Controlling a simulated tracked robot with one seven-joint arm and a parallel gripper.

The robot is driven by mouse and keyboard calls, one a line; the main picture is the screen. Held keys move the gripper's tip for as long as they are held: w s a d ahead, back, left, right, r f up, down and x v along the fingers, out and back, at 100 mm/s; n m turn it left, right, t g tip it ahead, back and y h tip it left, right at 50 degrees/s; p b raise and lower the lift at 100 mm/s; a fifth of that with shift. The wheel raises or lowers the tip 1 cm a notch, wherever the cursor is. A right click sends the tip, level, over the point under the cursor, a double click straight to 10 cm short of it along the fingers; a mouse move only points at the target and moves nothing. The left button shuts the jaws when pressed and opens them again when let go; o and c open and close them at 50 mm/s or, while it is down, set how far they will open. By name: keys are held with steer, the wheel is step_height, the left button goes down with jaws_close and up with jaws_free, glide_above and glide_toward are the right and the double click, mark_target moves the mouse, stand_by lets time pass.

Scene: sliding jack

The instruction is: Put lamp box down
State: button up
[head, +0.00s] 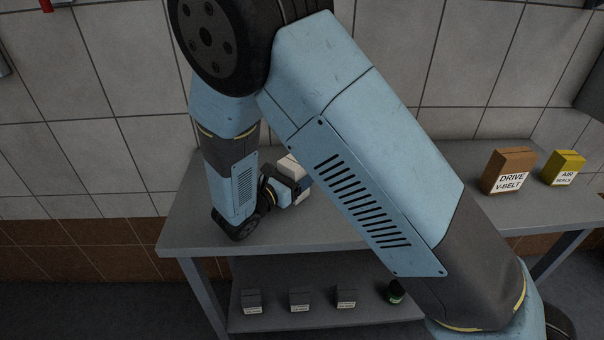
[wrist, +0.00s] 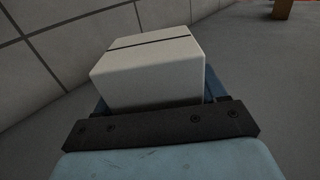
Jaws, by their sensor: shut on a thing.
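The lamp box, a white carton with a dark line across its top, fills the middle of the wrist view (wrist: 150,68). In the head view, part of it (head: 288,167) shows above the left part of the grey bench top (head: 185,232), beside my wrist. My gripper (wrist: 160,98) is shut on the box, with a blue finger at each side; it shows small and partly hidden behind my arm in the head view (head: 303,184). The underside of the box is hidden, so I cannot tell whether it touches the bench.
A brown drive V-belt box (head: 509,172) and a yellow air seals box (head: 563,168) stand on the bench at the right. On the lower shelf (head: 275,322) are three small grey boxes (head: 300,300) and a dark green jar (head: 395,292). A tiled wall is behind.

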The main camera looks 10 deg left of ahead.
steer(key=o, duration=1.1)
steer(key=shift+f, duration=0.1)
steer(key=shift+o, duration=0.2)
steer(key=shift+s+a, duration=0.1)
steer(key=shift+s, duration=0.1)
steer(key=v, duration=1.1)
steer(key=shift+s+a, duration=0.1)
steer(key=shift+s, duration=0.2)
